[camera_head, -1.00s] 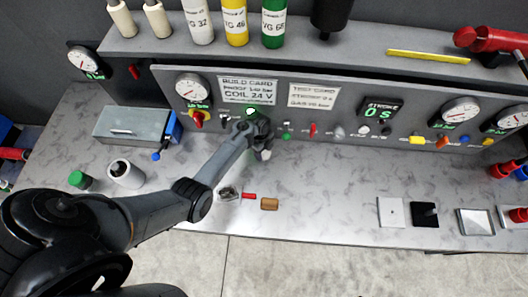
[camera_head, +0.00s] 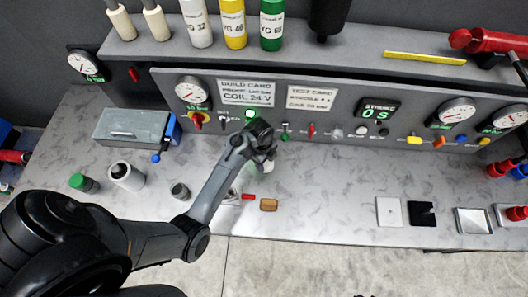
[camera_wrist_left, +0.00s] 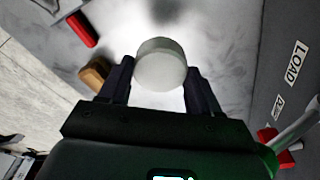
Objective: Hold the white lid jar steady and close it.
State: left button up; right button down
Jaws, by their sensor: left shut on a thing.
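My left gripper (camera_head: 264,153) is shut on a short, round white piece (camera_wrist_left: 160,64), which looks like a lid. In the left wrist view the piece sits between the two fingertips (camera_wrist_left: 158,84). In the head view this white piece (camera_head: 268,167) shows only in part below the fingers, over the bench in front of the panel. A white bottle-like jar (camera_head: 122,173) stands upright at the left of the bench. A small grey jar with a dark top (camera_head: 180,190) stands to its right, beside my forearm. I cannot tell which one the white piece fits. My right gripper is not in view.
A green-capped jar (camera_head: 82,182) stands at far left, and a grey box (camera_head: 131,134) behind. A red piece (camera_head: 248,197) and a brown block (camera_head: 269,205) lie near the front edge. The panel (camera_head: 340,122) closes the back.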

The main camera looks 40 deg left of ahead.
pick_arm(q)
jog(key=shift+s+d+r, duration=0.55)
jog(key=shift+s+d, duration=0.1)
jog(key=shift+d, duration=0.05)
jog(key=shift+s+d+r, duration=0.5)
jog(key=shift+s+d, duration=0.1)
jog(key=shift+d, duration=0.1)
